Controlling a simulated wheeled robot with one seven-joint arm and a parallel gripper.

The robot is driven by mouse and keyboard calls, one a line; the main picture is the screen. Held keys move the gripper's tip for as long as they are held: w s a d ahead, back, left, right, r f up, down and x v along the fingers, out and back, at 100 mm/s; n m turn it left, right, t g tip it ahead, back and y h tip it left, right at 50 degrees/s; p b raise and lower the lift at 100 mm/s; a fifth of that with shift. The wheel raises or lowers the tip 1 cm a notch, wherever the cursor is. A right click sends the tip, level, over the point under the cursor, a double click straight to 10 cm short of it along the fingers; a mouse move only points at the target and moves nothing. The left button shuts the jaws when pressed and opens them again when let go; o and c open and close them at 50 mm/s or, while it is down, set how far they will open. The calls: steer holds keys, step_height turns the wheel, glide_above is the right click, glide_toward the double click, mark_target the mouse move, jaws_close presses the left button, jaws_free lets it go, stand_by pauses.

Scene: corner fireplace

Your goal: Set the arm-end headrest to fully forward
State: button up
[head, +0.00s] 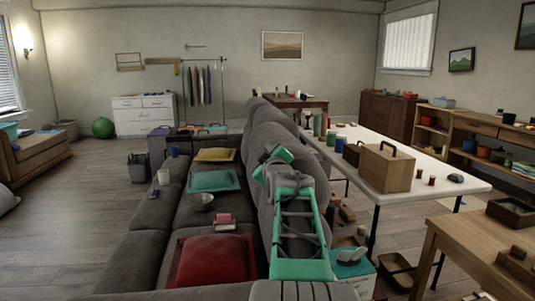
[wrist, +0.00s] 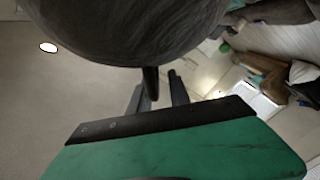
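The grey sofa (head: 130,255) runs away from me, with a row of bulky grey back cushions and headrests (head: 272,130) along its right side. My green and grey arm covers part of the nearest ones, so I cannot make out the arm-end headrest's tilt. A large rounded dark grey padded form (wrist: 125,30), seemingly a headrest, fills the top of the wrist view close to my fingers. My gripper (wrist: 162,75) has its dark fingers apart with a gap and nothing between them. In the head view my gripper (head: 275,155) is beside the sofa back; contact is unclear.
A white table (head: 440,185) with a wooden box (head: 386,168) stands right of the sofa. Open floor (head: 80,205) lies left.

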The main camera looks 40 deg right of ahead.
steer(key=shift+o, duration=0.9)
steer(key=shift+r, duration=0.1)
steer(key=v, duration=0.7)
steer(key=shift+s+a, duration=0.25)
steer(key=shift+s, duration=0.1)
